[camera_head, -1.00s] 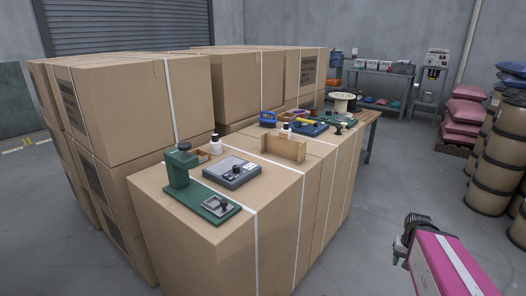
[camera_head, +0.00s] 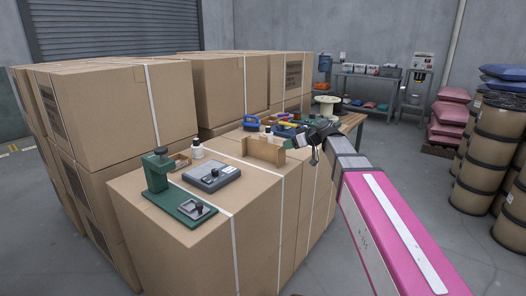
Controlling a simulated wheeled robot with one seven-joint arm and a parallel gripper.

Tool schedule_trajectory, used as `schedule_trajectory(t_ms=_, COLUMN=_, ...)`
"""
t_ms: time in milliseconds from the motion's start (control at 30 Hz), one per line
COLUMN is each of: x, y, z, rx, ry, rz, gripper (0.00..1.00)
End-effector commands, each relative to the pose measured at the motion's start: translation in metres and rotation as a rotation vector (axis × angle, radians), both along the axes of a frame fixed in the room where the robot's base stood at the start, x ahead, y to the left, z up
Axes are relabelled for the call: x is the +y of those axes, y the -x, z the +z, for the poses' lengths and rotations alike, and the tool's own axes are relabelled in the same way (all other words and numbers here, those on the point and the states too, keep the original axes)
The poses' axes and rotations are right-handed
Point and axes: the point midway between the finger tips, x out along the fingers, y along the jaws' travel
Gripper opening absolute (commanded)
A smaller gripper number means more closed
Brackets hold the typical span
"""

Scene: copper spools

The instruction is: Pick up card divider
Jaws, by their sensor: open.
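The card divider (camera_head: 263,151) appears to be the upright tan cardboard piece with short end walls, standing on top of the front carton (camera_head: 200,240). My gripper (camera_head: 313,158) is at the end of my pink arm, just right of the divider and close to it in the picture. Its fingers are small and dark here, and I cannot tell whether they touch the divider. Nothing shows held in them.
A green press-like tool (camera_head: 160,180), a grey box with a knob (camera_head: 212,174) and a white bottle (camera_head: 197,149) stand left of the divider. Blue-handled tools (camera_head: 251,123) and a spool (camera_head: 326,105) lie behind.

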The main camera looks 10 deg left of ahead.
Motion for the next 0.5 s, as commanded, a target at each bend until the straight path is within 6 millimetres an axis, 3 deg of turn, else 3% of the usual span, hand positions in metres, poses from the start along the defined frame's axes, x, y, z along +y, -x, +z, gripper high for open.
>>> schedule_trajectory(t_ms=33, x=0.012, y=-0.005, z=0.017, rx=-0.038, ry=-0.023, rz=0.023, gripper=0.45)
schedule_trajectory(t_ms=100, x=0.022, y=-0.006, z=0.032, rx=-0.076, ry=-0.047, rz=0.045, gripper=0.45)
schedule_trajectory(t_ms=200, x=0.030, y=-0.007, z=0.044, rx=-0.108, ry=-0.067, rz=0.063, gripper=0.45)
schedule_trajectory(t_ms=500, x=0.061, y=-0.018, z=0.033, rx=-0.114, ry=-0.070, rz=0.069, gripper=0.45)
